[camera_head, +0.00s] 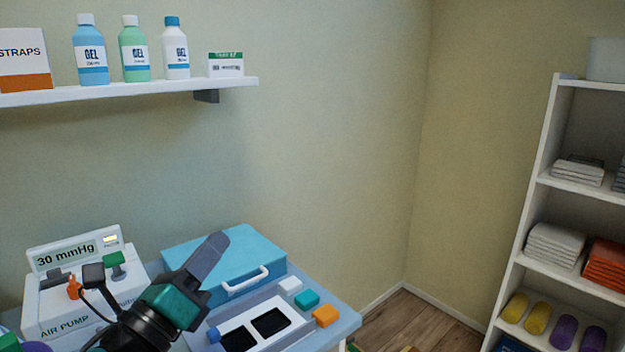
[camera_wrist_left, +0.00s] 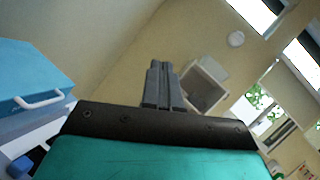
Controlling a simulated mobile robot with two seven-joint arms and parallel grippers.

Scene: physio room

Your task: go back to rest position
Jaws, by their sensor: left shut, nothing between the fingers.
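My left gripper (camera_head: 207,258) comes in from the lower left in the head view, above the table beside the blue case. Its fingers are together and hold nothing. In the left wrist view its shut fingers (camera_wrist_left: 160,85) point up the picture toward the far side of the room. My right gripper is in neither view.
A blue case (camera_head: 185,247) with a white handle stands on the table (camera_head: 345,318), beside an air pump (camera_head: 40,312) reading 30 mmHg. A white panel (camera_head: 293,332) with dark pads lies in front. A wall shelf (camera_head: 130,92) holds bottles. A shelving unit (camera_head: 537,165) stands right.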

